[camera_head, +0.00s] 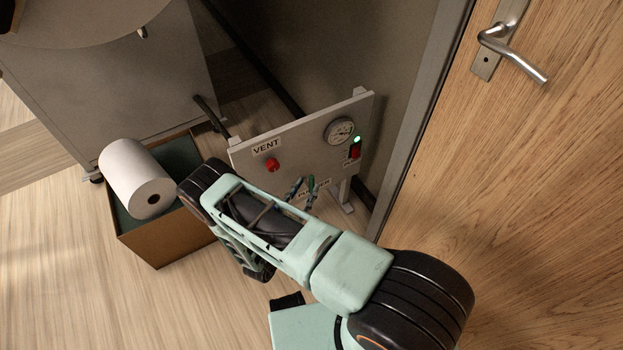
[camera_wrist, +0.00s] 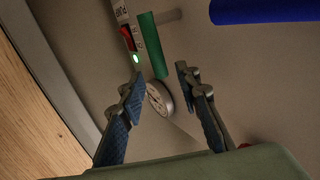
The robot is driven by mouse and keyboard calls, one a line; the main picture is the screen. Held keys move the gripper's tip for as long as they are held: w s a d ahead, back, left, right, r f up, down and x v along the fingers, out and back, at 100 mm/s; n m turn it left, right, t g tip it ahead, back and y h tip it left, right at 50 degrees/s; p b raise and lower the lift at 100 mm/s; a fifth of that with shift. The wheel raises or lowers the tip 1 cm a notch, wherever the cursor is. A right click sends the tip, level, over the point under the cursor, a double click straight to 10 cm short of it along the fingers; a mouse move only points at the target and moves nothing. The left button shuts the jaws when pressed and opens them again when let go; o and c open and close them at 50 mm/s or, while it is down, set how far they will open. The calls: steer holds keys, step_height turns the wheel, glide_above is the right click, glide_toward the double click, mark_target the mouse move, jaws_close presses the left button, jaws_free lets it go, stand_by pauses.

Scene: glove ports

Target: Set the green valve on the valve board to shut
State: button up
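The green valve handle (camera_wrist: 152,45) shows in the wrist view as a straight bar, with a pale stem beside it. It stands out from the valve board (camera_head: 243,157). My gripper (camera_wrist: 159,76) is open, its two blue-padded fingers apart. The lower end of the green handle lies between the fingertips in the picture; I see no contact and cannot tell the depth gap. In the head view my gripper (camera_head: 302,188) is in front of the lower board, and I cannot clearly make out the green handle there.
The board carries a gauge (camera_head: 339,131), a red knob (camera_head: 271,165) under a VENT label, a red switch (camera_head: 354,152) and a lit green lamp (camera_head: 357,139). A blue bar (camera_wrist: 262,10) is close by. A wooden door (camera_head: 530,180) stands right; a box (camera_head: 165,245) with a white roll (camera_head: 135,175) stands left.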

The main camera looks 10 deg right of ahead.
mark_target(310, 181)
steer(key=shift+x, duration=2.2)
steer(key=shift+c, duration=0.4)
jaws_close()
